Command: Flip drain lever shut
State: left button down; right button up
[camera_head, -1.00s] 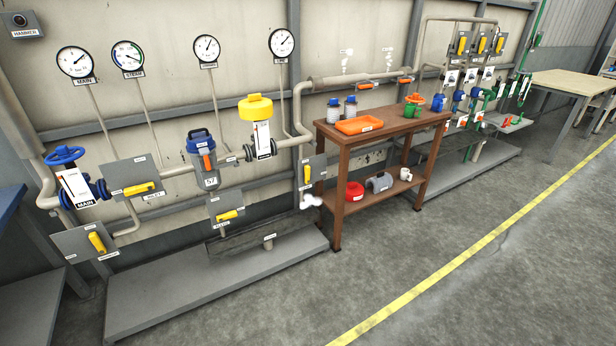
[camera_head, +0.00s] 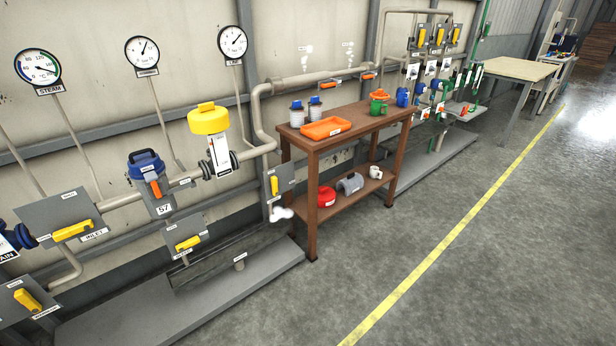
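Several yellow levers on grey plates sit along the pipe line. One yellow lever (camera_head: 275,185) is upright on a small plate left of the wooden bench, with a white puff (camera_head: 281,213) below it. A tilted yellow lever (camera_head: 188,243) is under the blue-capped unit (camera_head: 150,176). Another lies nearly level on the inlet plate (camera_head: 48,213), and one slants on the lower left plate (camera_head: 28,300). The small labels are too blurred to tell which lever is the drain. Neither of my grippers is in view.
A brown wooden bench (camera_head: 352,142) with an orange tray (camera_head: 326,128) and bottles stands right of the near pipes. A low grey plinth (camera_head: 190,305) runs below the pipes. The floor (camera_head: 440,290) along the yellow line is clear. More levers are far back.

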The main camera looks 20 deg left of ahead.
aim_at(275, 180)
jog(key=i+j, duration=0.15)
jog(key=j, duration=0.15)
jog(key=i+j+z, duration=0.1)
jog(key=j, duration=0.25)
jog(key=i+j, duration=0.15)
jog(key=j, duration=0.15)
jog(key=i+j+z, duration=0.15)
jog(key=j, duration=0.2)
